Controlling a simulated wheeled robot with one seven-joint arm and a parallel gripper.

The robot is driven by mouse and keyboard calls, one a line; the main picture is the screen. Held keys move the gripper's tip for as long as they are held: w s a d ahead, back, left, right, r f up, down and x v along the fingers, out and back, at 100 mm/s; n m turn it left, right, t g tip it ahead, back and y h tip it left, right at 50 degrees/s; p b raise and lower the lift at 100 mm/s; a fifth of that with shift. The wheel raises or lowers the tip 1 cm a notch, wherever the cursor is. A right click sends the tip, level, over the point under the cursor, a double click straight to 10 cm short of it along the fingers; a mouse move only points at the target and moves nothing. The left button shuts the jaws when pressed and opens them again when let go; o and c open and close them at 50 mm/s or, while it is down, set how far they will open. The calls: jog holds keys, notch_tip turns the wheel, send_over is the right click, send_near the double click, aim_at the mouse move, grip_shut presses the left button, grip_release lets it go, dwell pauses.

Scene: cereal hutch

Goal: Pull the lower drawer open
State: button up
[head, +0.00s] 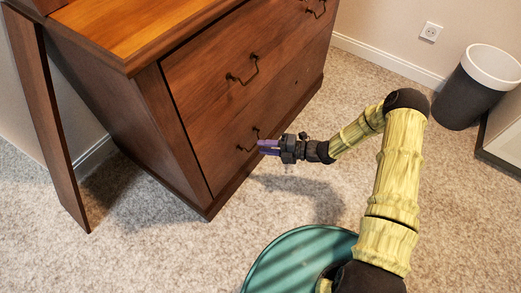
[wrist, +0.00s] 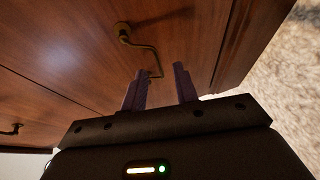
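The lower drawer (head: 222,150) of the brown wooden cabinet looks closed, its front in line with the cabinet face. Its thin dark metal handle (head: 249,141) shows left of my gripper (head: 266,147) in the head view. In the wrist view the handle (wrist: 145,47) runs down toward the space between the two purple fingertips (wrist: 160,70). The fingers are apart, so my gripper is open. The handle's lower end appears between or just beyond the tips; contact cannot be told.
The upper drawer (head: 210,80) has a similar handle (head: 243,72). A wooden panel (head: 45,110) leans at the cabinet's left. A dark bin (head: 462,98) stands at the right. Carpet (head: 165,255) in front of the cabinet is clear.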

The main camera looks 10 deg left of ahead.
jog(key=shift+a+f, duration=0.15)
jog(key=shift+a, duration=0.95)
jog(key=shift+c, duration=0.4)
grip_shut()
jog(key=shift+d, duration=0.15)
jog(key=s+d+p, duration=0.3)
jog(key=s+d, duration=0.1)
jog(key=d, duration=0.5)
jog(key=s+d+p, duration=0.4)
jog(key=d, duration=0.6)
jog(key=s+d+p, duration=0.3)
jog(key=s+d, duration=0.1)
jog(key=d, duration=0.6)
jog(key=shift+o, duration=0.4)
grip_release()
